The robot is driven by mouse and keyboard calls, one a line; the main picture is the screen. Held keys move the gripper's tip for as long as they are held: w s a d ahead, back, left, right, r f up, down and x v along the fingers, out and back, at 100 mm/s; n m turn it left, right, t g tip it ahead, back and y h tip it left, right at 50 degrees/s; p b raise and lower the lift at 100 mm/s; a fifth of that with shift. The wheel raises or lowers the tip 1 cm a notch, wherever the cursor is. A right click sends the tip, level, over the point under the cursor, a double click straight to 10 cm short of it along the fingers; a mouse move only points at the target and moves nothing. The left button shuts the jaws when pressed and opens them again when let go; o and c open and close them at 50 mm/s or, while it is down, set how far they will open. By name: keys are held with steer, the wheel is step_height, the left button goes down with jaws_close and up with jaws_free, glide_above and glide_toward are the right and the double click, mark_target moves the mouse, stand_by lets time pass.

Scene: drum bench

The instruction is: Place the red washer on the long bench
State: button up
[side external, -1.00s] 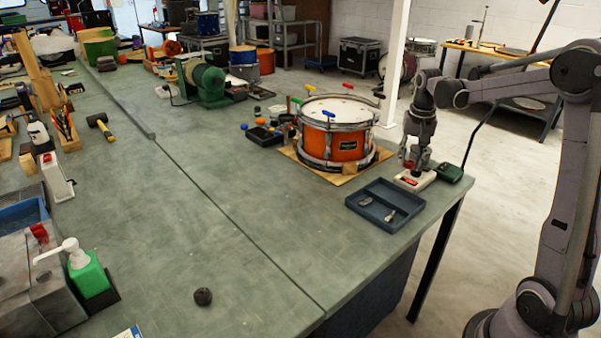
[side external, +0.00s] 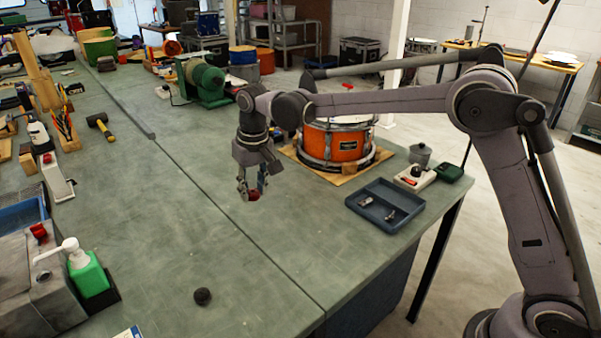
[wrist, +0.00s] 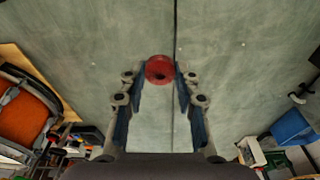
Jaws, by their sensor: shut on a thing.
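My gripper (side external: 252,192) is shut on the red washer (side external: 254,195) and holds it above the long bench (side external: 180,215), left of the orange drum. The gap between washer and bench is hard to judge.
The orange drum (side external: 335,145) stands on a wooden board to the right. A blue-grey tray (side external: 384,204) lies near the right edge. A mallet (side external: 100,126) lies at left. The bench middle is clear.

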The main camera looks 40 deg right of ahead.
steer(key=a+n, duration=0.1)
steer(key=a, duration=0.4)
glide_above(199, 261)
steer(key=f, duration=0.7)
steer(key=shift+s, duration=0.2)
steer(key=shift+f, duration=2.1)
steer(key=o, duration=0.7)
steer(key=shift+f, duration=0.1)
steer(key=shift+c, duration=0.2)
